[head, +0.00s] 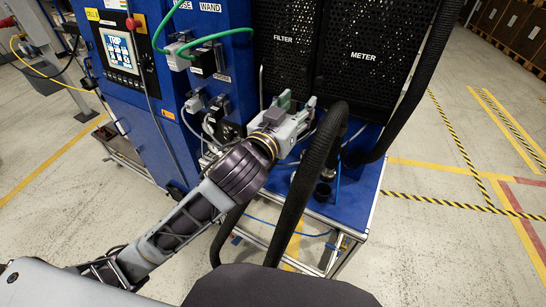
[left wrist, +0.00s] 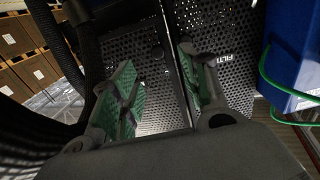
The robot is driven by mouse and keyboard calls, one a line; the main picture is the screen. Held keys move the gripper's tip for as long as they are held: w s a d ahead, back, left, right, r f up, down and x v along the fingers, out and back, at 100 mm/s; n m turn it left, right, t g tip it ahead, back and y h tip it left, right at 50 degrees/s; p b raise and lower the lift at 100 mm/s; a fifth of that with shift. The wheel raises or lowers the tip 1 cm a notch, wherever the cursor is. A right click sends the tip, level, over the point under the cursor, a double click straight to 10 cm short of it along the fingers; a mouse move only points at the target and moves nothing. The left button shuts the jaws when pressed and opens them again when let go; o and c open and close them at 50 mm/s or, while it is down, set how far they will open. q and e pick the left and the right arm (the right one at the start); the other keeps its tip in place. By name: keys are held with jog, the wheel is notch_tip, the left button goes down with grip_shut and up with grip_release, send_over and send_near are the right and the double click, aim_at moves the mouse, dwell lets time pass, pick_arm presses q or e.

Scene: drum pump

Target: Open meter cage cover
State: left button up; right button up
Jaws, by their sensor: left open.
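The meter cage cover (head: 385,85) is a black perforated panel marked METER at the top right of the head view. It looks shut, beside the black perforated FILTER cover (head: 287,55). My left gripper (head: 298,106) is open below the seam between the two covers, with green-padded fingers pointing toward them. In the left wrist view the open fingers (left wrist: 158,65) are spread in front of the seam, with the meter cover (left wrist: 130,30) behind the left finger and the filter cover (left wrist: 237,50) to the right. A small dark piece (left wrist: 159,57) shows between the fingers. Contact cannot be told. My right gripper is out of view.
Thick black hoses (head: 322,150) rise in front of the meter cover and right of my left gripper. A blue cabinet (head: 150,100) with a screen and green cables (head: 200,38) stands left. The blue platform (head: 362,200) ends at the right. Open floor lies beyond.

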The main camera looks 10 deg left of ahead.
pick_arm(q)
jog(key=w+a+f+g+y, duration=0.1)
jog(key=w+a+f, duration=0.1)
jog(key=f, duration=0.6)
jog(key=w+a+f+g+y, duration=0.1)
jog(key=w+a+f+g, duration=0.1)
jog(key=f, duration=0.6)
jog(key=w+a+f+g+y, duration=0.1)
jog(key=w+a+f, duration=0.1)
jog(key=f, duration=0.6)
jog(key=shift+w+a+n+y, duration=0.25)
jog(key=shift+n+y, duration=0.05)
jog(key=shift+n, duration=0.1)
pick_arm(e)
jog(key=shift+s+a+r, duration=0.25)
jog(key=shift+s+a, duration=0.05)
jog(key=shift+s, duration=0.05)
pick_arm(q)
jog(key=shift+r, duration=0.15)
